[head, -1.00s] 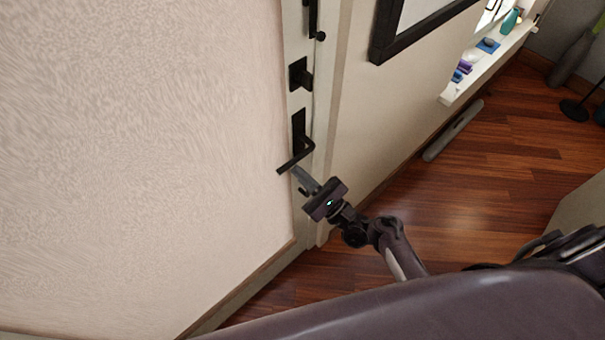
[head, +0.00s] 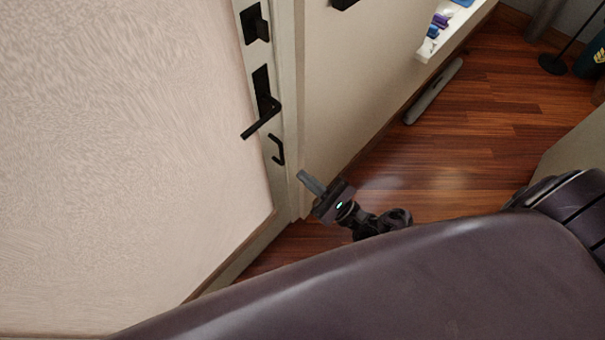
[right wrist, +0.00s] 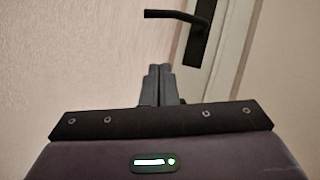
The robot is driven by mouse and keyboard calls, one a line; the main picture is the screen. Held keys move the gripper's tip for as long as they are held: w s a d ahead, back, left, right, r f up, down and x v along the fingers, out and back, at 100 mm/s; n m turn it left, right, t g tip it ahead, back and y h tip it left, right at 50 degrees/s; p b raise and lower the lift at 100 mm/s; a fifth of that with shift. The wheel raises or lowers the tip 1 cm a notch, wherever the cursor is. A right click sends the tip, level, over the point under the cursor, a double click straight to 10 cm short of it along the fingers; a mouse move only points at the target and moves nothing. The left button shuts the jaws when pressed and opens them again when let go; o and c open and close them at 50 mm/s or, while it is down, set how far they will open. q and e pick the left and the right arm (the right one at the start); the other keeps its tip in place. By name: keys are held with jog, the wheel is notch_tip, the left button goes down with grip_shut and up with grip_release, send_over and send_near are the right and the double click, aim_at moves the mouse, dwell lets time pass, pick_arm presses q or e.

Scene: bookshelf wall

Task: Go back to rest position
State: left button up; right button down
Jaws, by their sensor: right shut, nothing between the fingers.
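My right gripper (head: 311,183) is in the lower middle of the head view, in front of the wall strip beside the door. It is shut and empty, and stands apart from the black door handle (head: 262,118), below and to the right of it. In the right wrist view, the shut fingers (right wrist: 159,84) point toward the door, with the handle (right wrist: 178,15) above them and no contact visible. My left gripper is in neither view.
A pale door (head: 130,140) fills the left side. A black lock fitting (head: 255,24) and a small black pull (head: 277,150) sit near its edge. A white shelf (head: 455,35) with small items stands at the upper right. Wood floor (head: 490,110) is open on the right.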

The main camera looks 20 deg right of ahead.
jog(key=s+a+f+n+g+h, duration=0.1)
jog(key=s+f+n+g+h, duration=0.15)
jog(key=f+n, duration=0.45)
jog(key=s+a+f+n+g+h, duration=0.1)
jog(key=s+f+n+g, duration=0.25)
jog(key=f, duration=0.75)
jog(key=s+a+f+n+g+h, duration=0.1)
jog(key=s+f+n+g+h, duration=0.25)
jog(key=f, duration=0.55)
jog(key=s+d+f+n+g+h, duration=0.3)
jog(key=s+d+f+n+g, duration=0.1)
jog(key=s, duration=0.6)
jog(key=s+d+f+n+g+h, duration=0.2)
jog(key=s+d+f+n+g, duration=0.2)
jog(key=s+f+n, duration=0.5)
jog(key=shift+s+d+n+h, duration=0.4)
jog(key=shift+s+d, duration=0.1)
jog(key=shift+d, duration=0.4)
jog(key=shift+f+g, duration=0.1)
jog(key=shift+g, duration=0.15)
